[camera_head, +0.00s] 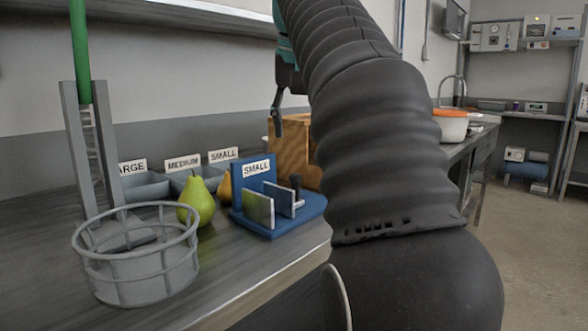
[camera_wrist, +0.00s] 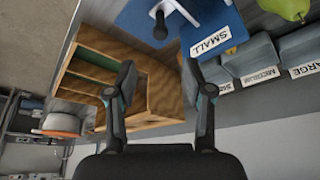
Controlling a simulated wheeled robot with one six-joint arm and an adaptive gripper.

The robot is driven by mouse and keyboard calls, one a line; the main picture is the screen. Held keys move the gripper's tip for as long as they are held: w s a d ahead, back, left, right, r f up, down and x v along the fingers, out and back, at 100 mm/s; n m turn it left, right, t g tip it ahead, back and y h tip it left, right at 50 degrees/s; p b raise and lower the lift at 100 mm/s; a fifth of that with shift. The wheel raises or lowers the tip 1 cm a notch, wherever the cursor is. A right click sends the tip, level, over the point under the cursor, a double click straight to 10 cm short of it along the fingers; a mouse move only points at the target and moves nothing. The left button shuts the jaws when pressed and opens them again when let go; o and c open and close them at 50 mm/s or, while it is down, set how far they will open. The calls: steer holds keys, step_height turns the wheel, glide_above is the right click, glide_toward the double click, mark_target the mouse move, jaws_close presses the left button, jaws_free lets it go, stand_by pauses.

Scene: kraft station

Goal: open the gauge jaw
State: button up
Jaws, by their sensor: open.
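A blue gauge (camera_head: 275,219) with a "SMALL" label stands on the steel counter. It has two upright plates, the jaw plates (camera_head: 259,208), with a gap between them, and a dark knob (camera_head: 295,184) at their right. In the wrist view the gauge's blue body (camera_wrist: 185,20) and the dark knob (camera_wrist: 160,27) show at the top. My gripper (camera_head: 277,127) is above and behind the gauge in the head view, apart from it. In the wrist view my gripper (camera_wrist: 158,75) has its fingers spread with nothing between them. My arm hides part of the counter's right side.
A green pear (camera_head: 198,200) stands left of the gauge, with a yellowish fruit (camera_head: 224,188) behind it. A grey wire basket (camera_head: 140,265) and a grey upright stand with a green rod (camera_head: 80,50) are further left. Labelled bins (camera_head: 148,187) and a wooden box (camera_head: 290,150) stand behind.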

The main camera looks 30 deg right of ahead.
mark_target(296, 174)
steer(key=b+x, duration=0.1)
steer(key=x, duration=0.9)
steer(key=shift+f, duration=0.2)
jaws_close()
